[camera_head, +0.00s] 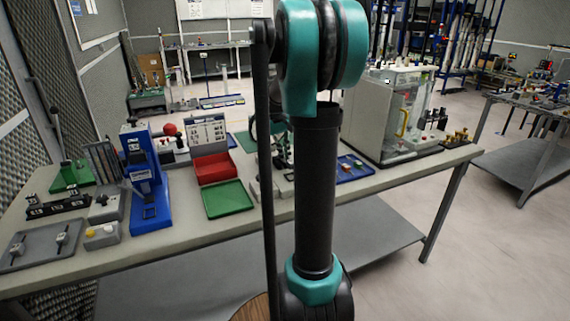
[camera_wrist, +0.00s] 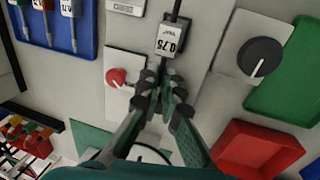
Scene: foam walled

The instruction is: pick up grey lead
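A grey lead (camera_wrist: 171,38) with a white label reading 0.75 shows at the top centre of the wrist view. A dark cable leaves its top edge, and its lower end points toward my fingertips. My gripper (camera_wrist: 160,78) is just below it in that view, its fingers converging with a narrow gap at the tips. I cannot tell whether the tips touch the lead's lower end. In the head view my gripper is mostly hidden behind my arm, and I cannot make out the lead there.
In the wrist view, a blue tray (camera_wrist: 85,42) holds other leads at upper left. A red knob box (camera_wrist: 117,78), a black dial box (camera_wrist: 228,40), a green tray (camera_wrist: 285,95) and a red bin (camera_wrist: 228,135) crowd around. A clear-walled cabinet (camera_head: 378,110) stands on the bench's right.

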